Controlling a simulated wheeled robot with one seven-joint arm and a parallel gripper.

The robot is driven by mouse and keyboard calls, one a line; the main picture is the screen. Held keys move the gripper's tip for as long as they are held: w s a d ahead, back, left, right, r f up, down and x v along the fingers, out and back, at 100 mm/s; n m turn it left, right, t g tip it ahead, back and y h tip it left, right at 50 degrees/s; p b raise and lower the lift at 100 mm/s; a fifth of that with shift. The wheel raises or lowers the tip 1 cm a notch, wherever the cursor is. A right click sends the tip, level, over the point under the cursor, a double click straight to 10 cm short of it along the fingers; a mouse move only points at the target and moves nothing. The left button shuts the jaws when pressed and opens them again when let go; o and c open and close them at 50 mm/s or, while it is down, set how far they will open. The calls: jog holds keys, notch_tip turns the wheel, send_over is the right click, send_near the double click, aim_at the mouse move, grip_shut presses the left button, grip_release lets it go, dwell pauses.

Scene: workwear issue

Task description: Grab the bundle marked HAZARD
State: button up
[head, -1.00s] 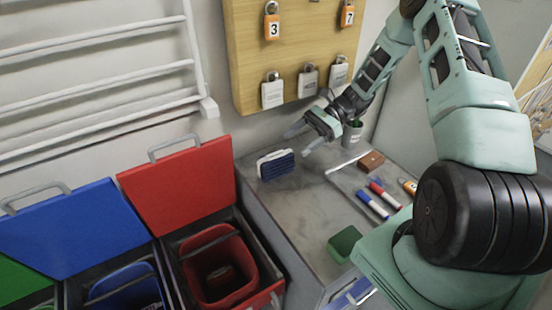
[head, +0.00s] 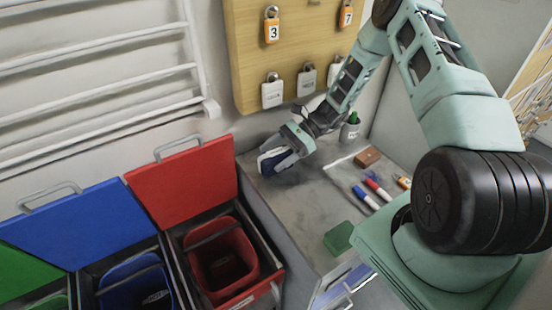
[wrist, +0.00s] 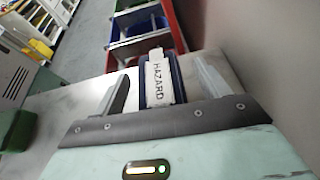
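The bundle (head: 267,163) is dark blue with a white band and sits at the back left of the grey worktop (head: 300,215). In the wrist view the bundle's white label (wrist: 159,80) reads HAZARD. My gripper (head: 278,158) is low over the worktop at the bundle, partly hiding it in the head view. In the wrist view my gripper (wrist: 165,88) is open, with one finger on each side of the bundle. Gaps show between both fingers and the bundle.
Red (head: 222,258) and blue (head: 133,285) bins with raised lids stand left of the worktop. A green block (head: 339,238), markers (head: 366,198), a brown block (head: 367,157) and a cup (head: 350,131) are on the worktop. Padlocks hang on the wooden board (head: 250,45) behind.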

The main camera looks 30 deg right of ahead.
jog(key=c, duration=1.1)
jog(key=shift+s+r+b, duration=0.1)
jog(key=shift+r+b, duration=0.05)
jog(key=shift+b, duration=0.25)
